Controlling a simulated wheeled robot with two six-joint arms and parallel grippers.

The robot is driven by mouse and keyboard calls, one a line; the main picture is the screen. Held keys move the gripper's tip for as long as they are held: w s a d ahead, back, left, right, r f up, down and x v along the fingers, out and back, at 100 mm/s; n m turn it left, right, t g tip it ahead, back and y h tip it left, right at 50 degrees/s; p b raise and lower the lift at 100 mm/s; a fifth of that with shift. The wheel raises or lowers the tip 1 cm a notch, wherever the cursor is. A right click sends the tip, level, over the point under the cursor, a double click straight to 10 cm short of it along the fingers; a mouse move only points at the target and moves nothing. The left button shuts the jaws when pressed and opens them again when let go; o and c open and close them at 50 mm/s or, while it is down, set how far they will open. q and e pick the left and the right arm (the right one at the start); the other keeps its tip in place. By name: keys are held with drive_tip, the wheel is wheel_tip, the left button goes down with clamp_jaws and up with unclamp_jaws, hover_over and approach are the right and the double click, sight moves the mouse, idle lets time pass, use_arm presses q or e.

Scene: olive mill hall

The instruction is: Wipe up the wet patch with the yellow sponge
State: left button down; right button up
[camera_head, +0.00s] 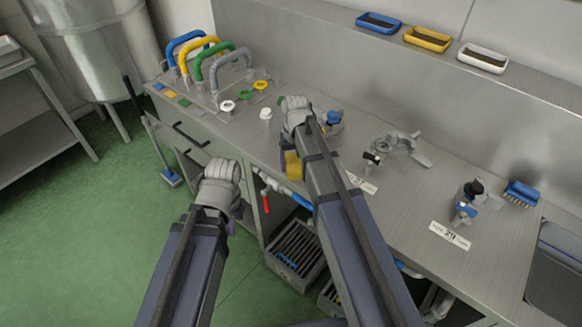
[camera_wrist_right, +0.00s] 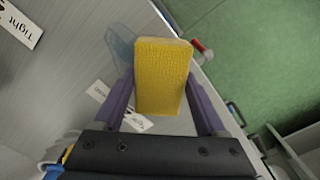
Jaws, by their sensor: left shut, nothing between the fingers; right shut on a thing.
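The yellow sponge (camera_wrist_right: 163,78) is held between the purple fingers of my right gripper (camera_wrist_right: 162,100) in the right wrist view. In the head view the sponge (camera_head: 292,164) shows at the counter's front edge, partly behind my right arm. The wet patch (camera_wrist_right: 121,44) is a clear bluish shape on the steel counter, beside and partly behind the sponge. I cannot tell whether the sponge touches the counter. The patch is not clearly visible in the head view. My left gripper (camera_head: 232,224) is shut and empty, low in front of the counter over the floor.
The counter (camera_head: 420,205) holds metal fittings (camera_head: 400,145), a blue brush (camera_head: 521,193) and a rack of coloured handles (camera_head: 212,62). Sponge trays (camera_head: 428,38) sit on the back ledge. A red-handled tool (camera_head: 265,200) hangs at the front. A grey crate (camera_head: 297,255) stands below.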

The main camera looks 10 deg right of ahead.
drive_tip(key=shift+w+d, duration=0.45)
drive_tip(key=shift+d, duration=0.2)
drive_tip(key=shift+w+d, duration=1.15)
drive_tip(key=shift+d, duration=0.3)
drive_tip(key=shift+r, duration=0.15)
wheel_tip(320, 180, up, 6)
drive_tip(key=p, duration=0.6)
wheel_tip(320, 180, up, 3)
drive_tip(key=p, duration=0.3)
